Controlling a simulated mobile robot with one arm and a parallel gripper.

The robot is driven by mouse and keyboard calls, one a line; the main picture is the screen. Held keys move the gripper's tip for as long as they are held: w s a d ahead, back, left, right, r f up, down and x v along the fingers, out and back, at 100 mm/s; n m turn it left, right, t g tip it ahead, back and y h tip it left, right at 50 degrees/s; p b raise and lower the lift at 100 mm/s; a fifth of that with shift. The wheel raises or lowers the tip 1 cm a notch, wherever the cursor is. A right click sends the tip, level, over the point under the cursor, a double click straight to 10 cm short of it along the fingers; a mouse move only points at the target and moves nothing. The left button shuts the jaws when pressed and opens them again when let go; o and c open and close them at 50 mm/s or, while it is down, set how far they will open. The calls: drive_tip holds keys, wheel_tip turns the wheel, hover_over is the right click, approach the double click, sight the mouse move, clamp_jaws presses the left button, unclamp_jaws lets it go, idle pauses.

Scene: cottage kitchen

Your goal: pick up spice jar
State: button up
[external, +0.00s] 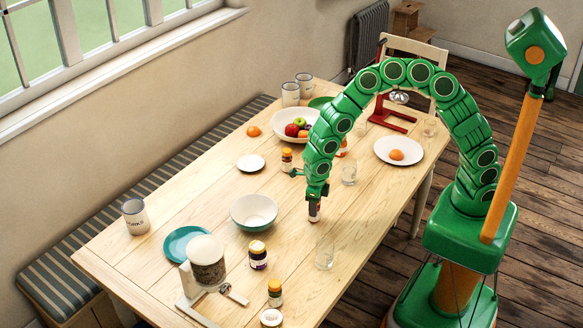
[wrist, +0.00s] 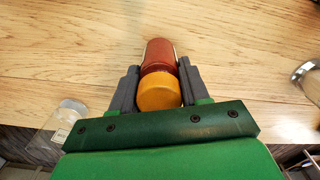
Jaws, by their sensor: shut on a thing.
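A spice jar with reddish-brown contents and an orange lid (wrist: 158,55) stands between the two dark fingers of my gripper (wrist: 157,86). My gripper is shut on it, with a finger on each side. In the external view my gripper (external: 316,194) points down over the table, and the lower part of the jar (external: 314,213) shows below it. The jar looks upright and at or very near the tabletop; I cannot tell whether it touches. Its upper part is hidden by the fingers in the external view.
On the wooden table (external: 180,226), a bowl (external: 254,211) stands left of my gripper and a clear glass (external: 325,252) below it. Another glass (external: 349,172) stands to the upper right. Other jars (external: 287,159) (external: 258,255) (external: 275,293) stand nearby. A fruit bowl (external: 283,133) stands farther back.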

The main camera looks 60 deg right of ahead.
drive_tip(key=shift+c, duration=0.9)
